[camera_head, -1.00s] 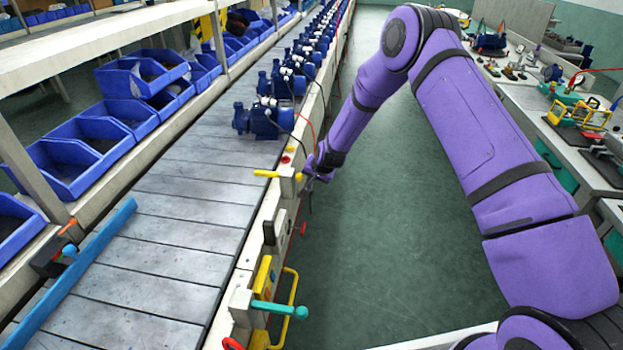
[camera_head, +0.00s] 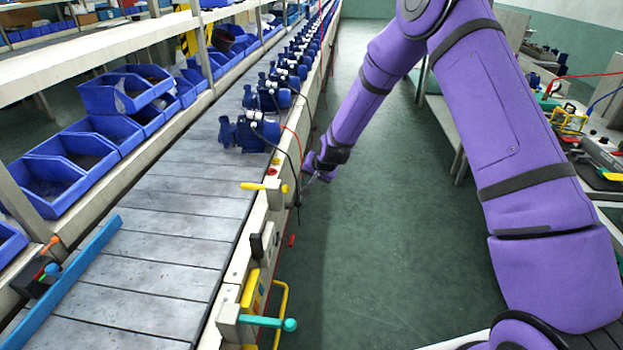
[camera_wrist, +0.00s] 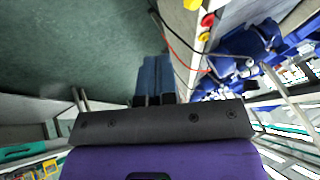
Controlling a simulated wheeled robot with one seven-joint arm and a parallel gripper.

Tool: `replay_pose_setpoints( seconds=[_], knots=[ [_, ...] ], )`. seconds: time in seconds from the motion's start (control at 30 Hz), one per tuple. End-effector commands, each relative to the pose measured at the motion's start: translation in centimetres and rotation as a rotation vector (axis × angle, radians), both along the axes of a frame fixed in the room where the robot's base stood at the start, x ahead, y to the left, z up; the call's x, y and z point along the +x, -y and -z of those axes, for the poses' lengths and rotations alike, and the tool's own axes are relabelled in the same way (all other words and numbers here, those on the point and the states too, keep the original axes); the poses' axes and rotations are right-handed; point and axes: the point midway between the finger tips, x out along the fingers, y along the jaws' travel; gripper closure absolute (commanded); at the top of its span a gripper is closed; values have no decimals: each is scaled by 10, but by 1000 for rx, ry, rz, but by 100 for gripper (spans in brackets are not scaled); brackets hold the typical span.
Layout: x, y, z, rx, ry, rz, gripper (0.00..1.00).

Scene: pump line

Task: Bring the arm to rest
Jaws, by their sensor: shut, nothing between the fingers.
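My arm is purple with dark bands and reaches forward in the head view, bent at an elbow at the top. My gripper (camera_head: 304,184) is small there, beside the right edge of the conveyor, near the yellow lever (camera_head: 256,186). I cannot tell from this view whether it touches the conveyor's side. In the wrist view the gripper fingers (camera_wrist: 155,68) are close together, with nothing seen between them, and point over the green floor (camera_wrist: 90,45).
The conveyor (camera_head: 170,231) carries a row of blue pumps (camera_head: 248,133). A teal-handled lever (camera_head: 267,322) and a yellow rail (camera_head: 282,305) stick out from its near side. Blue bins (camera_head: 85,152) line the left. A cluttered workbench (camera_head: 600,160) stands right. The aisle floor (camera_head: 400,240) is clear.

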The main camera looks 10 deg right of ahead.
Motion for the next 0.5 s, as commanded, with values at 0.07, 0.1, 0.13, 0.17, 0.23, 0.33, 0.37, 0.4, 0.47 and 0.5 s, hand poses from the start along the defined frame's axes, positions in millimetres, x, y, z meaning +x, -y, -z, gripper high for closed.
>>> replay_pose_setpoints(
  seconds=[0.07, 0.1, 0.13, 0.17, 0.23, 0.33, 0.37, 0.4, 0.47, 0.5],
  knots=[
    [0, 0, 0, 0, 0, 0, 100],
    [0, 0, 0, 0, 0, 0, 100],
    [0, 0, 0, 0, 0, 0, 100],
    [0, 0, 0, 0, 0, 0, 100],
    [0, 0, -3, -2, 1, -2, 100],
    [-2, 3, -18, -10, 6, -13, 100],
    [-3, 4, -26, -15, 7, -19, 100],
    [-5, 6, -38, -23, 10, -28, 100],
    [-11, 10, -58, -36, 11, -44, 100],
    [-15, 13, -74, -48, 13, -56, 100]
  ],
)
